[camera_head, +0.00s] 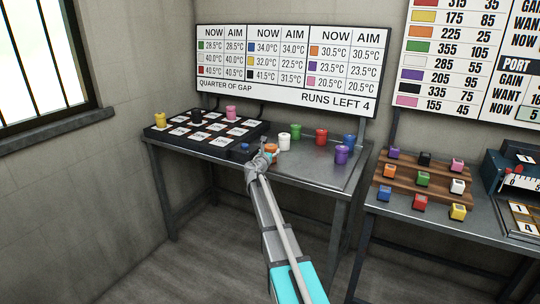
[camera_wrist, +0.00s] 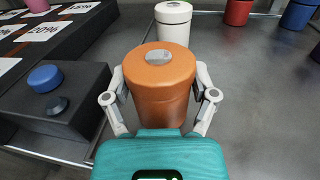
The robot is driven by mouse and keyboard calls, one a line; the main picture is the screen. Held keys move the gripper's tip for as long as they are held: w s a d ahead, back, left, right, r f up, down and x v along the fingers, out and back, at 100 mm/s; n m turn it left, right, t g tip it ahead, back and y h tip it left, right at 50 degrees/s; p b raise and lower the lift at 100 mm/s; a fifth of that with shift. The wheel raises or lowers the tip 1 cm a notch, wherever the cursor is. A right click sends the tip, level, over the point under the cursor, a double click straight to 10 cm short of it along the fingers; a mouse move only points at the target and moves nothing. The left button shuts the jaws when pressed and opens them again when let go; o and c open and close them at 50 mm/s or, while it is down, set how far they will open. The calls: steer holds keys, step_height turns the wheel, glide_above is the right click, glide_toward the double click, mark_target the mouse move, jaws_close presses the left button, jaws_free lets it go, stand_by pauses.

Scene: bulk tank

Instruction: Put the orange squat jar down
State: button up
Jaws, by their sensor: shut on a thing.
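The orange squat jar (camera_wrist: 160,85) has a round lid with a grey disc on top. It is upright between the two fingers of my gripper (camera_wrist: 160,100), which is shut on its sides in the wrist view. In the head view my gripper (camera_head: 262,155) is over the front of the left metal table, and the orange jar (camera_head: 271,149) is partly hidden behind it. I cannot tell whether the jar's base touches the table top.
A white jar (camera_wrist: 173,22) stands just beyond the orange one. Green (camera_head: 296,131), red (camera_head: 321,136), blue (camera_head: 349,140) and purple (camera_head: 341,154) jars stand to the right. A dark box with a blue button (camera_wrist: 45,78) is close on the left, beside the black card tray (camera_head: 180,143). Bare table lies to the right.

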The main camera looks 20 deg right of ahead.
steer(key=shift+f, duration=0.15)
steer(key=o, duration=1.1)
steer(key=shift+r, duration=0.2)
steer(key=v, duration=1.2)
stand_by(0.4)
